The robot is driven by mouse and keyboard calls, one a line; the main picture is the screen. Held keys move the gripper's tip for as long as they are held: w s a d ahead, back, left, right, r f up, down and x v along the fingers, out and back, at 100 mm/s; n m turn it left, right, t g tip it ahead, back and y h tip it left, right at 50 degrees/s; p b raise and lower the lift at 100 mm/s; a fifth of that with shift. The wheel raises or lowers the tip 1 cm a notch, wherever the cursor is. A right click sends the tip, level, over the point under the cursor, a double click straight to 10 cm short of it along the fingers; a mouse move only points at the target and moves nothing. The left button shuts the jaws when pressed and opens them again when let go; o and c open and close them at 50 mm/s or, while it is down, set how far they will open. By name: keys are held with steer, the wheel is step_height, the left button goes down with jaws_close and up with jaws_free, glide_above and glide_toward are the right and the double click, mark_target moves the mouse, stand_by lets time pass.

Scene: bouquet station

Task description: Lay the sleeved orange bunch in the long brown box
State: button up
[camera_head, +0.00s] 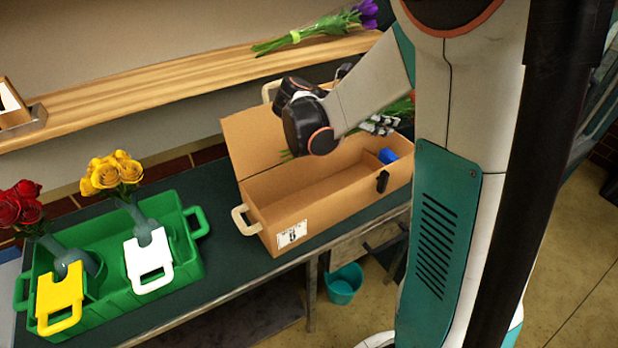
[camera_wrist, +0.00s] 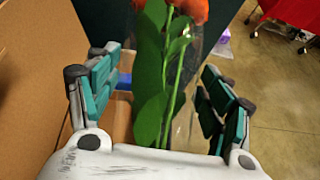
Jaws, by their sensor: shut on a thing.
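The long brown box (camera_head: 285,206) stands on the dark green table with its lid (camera_head: 255,145) raised at the back. Its floor looks mostly bare, with a small blue thing (camera_head: 387,156) at the right end. My gripper (camera_head: 380,125) is over the box's right part, partly hidden by my arm. In the wrist view my gripper (camera_wrist: 160,75) is shut on the sleeved orange bunch (camera_wrist: 150,100), with green stems and a clear sleeve between the fingers. The orange heads are cut off by the top edge. In the head view only some green of the bunch (camera_head: 400,108) shows.
A green crate (camera_head: 190,262) with red roses (camera_head: 20,204), yellow roses (camera_head: 112,172) and yellow and white tags stands left of the box. A purple bunch (camera_head: 318,28) lies on the wooden shelf (camera_head: 170,88) behind. A teal bucket (camera_head: 343,284) is on the floor.

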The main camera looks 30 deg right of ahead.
steer(key=w+a+f+b, duration=0.1)
steer(key=w+a+f, duration=0.1)
steer(key=f, duration=0.9)
steer(key=w+a+f+b, duration=0.2)
steer(key=w+a+f, duration=0.1)
steer(key=f, duration=0.8)
steer(key=shift+w+a+n+t+y, duration=0.15)
steer(key=shift+w+n+t+y, duration=0.15)
steer(key=shift+w+n+t, duration=0.15)
steer(key=shift+r, duration=0.1)
